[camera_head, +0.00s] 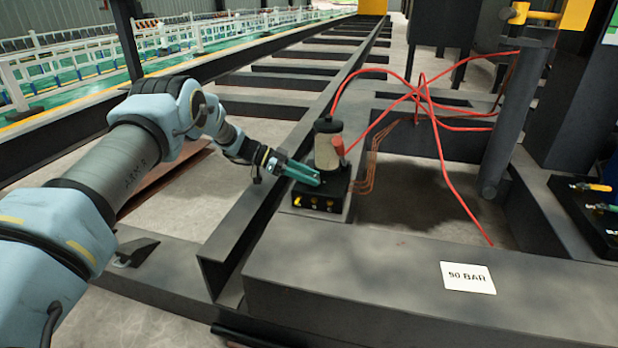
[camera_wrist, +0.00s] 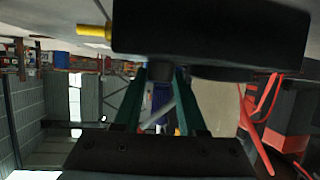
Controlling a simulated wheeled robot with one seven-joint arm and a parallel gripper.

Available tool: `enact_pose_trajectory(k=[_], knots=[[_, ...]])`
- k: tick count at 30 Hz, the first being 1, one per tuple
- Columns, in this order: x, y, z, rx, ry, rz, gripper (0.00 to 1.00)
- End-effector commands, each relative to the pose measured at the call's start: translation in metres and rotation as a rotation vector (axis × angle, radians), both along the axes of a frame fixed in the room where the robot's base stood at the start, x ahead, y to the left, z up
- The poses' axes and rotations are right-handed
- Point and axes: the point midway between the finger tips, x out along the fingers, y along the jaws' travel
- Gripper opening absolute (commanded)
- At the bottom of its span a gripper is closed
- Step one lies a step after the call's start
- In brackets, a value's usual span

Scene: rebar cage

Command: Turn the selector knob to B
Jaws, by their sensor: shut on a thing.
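A black control box (camera_head: 318,198) with brass-coloured fittings on its front stands on the dark beam, a pale cylinder with a black cap (camera_head: 327,148) on its back part. My gripper (camera_head: 318,180), with teal fingers, reaches in from the left, its tips at the box's top by the cylinder's base. In the wrist view the box (camera_wrist: 210,35) fills the top and my gripper (camera_wrist: 159,72) has its fingers on either side of a small dark part, apparently the selector knob (camera_wrist: 158,74). The head view hides the knob behind the fingers. No position letters are readable.
Red hoses (camera_head: 430,110) loop behind and right of the box, and thin copper lines (camera_head: 370,165) run close to its right side. A dark post (camera_head: 515,120) stands to the right. A "90 BAR" sign (camera_head: 467,277) lies on the near beam.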

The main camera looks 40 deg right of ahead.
Motion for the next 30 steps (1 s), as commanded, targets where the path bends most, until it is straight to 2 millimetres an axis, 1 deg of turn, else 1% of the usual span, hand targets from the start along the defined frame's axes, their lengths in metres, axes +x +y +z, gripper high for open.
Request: enact_pose_trajectory(k=[5,6,12,14,23,26,30], knots=[[-0.001,0.0,0.001,-0.001,0.002,-0.002,0.0],[-0.001,0.0,0.001,-0.001,0.003,-0.002,0.41],[-0.001,0.0,0.0,-0.001,0.002,-0.001,0.64],[-0.001,0.0,0.001,-0.001,0.002,-0.001,0.7],[0.002,0.001,0.002,-0.001,0.001,0.001,0.7],[0.009,0.007,0.007,-0.001,0.001,0.001,0.7],[0.028,0.023,0.017,-0.001,-0.001,0.003,0.7]])
